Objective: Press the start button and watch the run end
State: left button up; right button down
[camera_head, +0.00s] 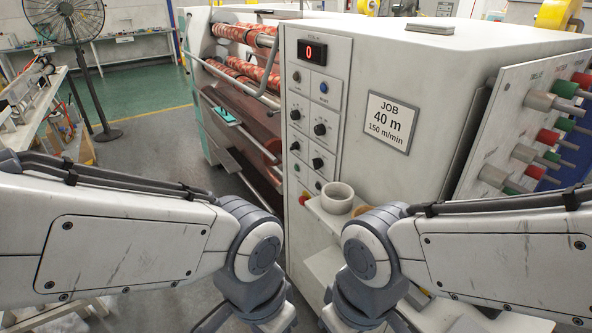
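A white machine cabinet (420,75) stands in front of me. I cannot read the labels, so I cannot tell which is the start button. A red button (304,198) sits at the lower left edge. A sign (389,121) reads JOB 40 m, 150 m/min. Red patterned rolls (238,68) sit in the machine's left side. Both my arms reach in at the bottom; their grippers are out of view.
A white ring-shaped core (337,198) rests on a ledge under the panel. A slanted panel (520,125) with grey, red and green plugs is at right.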

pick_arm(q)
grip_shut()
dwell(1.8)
